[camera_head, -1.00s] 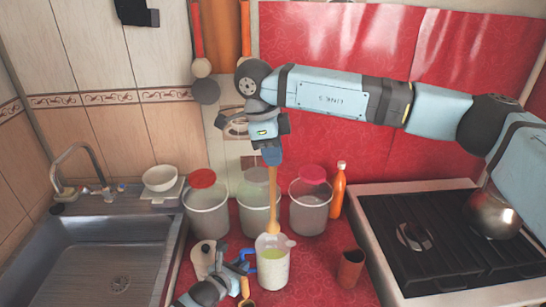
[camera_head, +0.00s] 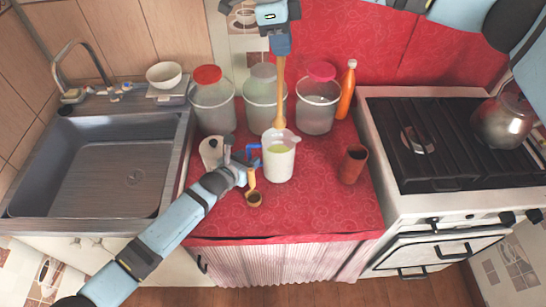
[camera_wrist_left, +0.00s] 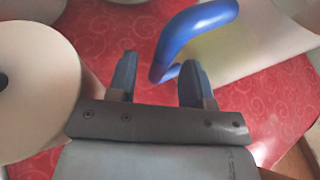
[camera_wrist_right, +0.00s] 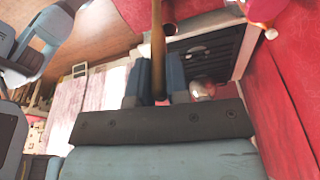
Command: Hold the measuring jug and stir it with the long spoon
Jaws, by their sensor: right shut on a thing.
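The white measuring jug (camera_head: 279,165), with greenish contents and a blue handle (camera_head: 254,150), stands upright on the red counter. My left gripper (camera_head: 243,168) is beside the handle, fingers apart. In the left wrist view, the blue handle (camera_wrist_left: 190,38) is just ahead of and partly between the open fingertips (camera_wrist_left: 158,68); the jug body (camera_wrist_left: 240,45) is beyond. My right gripper (camera_head: 280,45) is shut on the long wooden spoon (camera_head: 281,90), which hangs down over the jug's back rim. I cannot tell if its tip is inside. The spoon handle also shows in the right wrist view (camera_wrist_right: 158,45).
Lidded containers (camera_head: 213,105) (camera_head: 262,100) (camera_head: 317,105) and an orange bottle (camera_head: 346,90) stand behind. A brown cup (camera_head: 352,165) is right of the jug. A white roll-like object (camera_head: 211,152) and a small ladle (camera_head: 254,198) flank my left gripper. A sink (camera_head: 100,165) and stove (camera_head: 440,140) border the counter.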

